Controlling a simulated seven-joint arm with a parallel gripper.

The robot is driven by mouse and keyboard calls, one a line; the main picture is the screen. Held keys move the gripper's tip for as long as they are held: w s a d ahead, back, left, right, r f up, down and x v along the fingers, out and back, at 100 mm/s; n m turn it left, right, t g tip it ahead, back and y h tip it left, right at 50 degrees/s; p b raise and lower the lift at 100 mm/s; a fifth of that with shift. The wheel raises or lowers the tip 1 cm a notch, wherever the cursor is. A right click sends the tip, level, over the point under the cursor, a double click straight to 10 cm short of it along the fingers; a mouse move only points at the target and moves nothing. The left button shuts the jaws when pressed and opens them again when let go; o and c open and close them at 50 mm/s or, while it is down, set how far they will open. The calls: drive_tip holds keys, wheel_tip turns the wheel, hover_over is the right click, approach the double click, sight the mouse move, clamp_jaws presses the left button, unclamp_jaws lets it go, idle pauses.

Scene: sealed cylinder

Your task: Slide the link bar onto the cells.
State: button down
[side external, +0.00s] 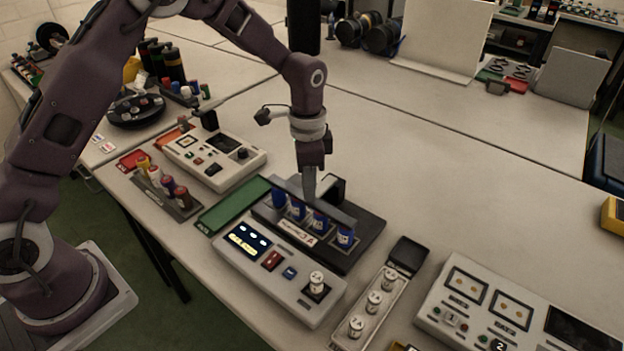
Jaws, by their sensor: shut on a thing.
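The blue cells (320,221) stand upright in a row on a dark base (368,240) with a white label on its front. The link bar (334,213), a long dark grey strip, runs along the row at the height of the cell tops. My gripper (309,196) points down and is shut on the link bar near its middle. The bar lies close to the cell tops. I cannot tell from this view whether it touches them or sits just behind or above them. The fingertips are small and partly merge with the bar.
A grey console (270,262) with a lit display stands in front of the base. A green strip (233,205) lies to its left. A tray with white capped pieces (375,302) and a larger panel (470,300) are at right.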

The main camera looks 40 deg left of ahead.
drive_tip(key=c, duration=1.3)
unclamp_jaws()
drive_tip(key=shift+s, duration=0.25)
drive_tip(key=shift+o, duration=0.2)
wheel_tip(320, 180, up, 7)
drive_tip(key=shift+r, duration=0.1)
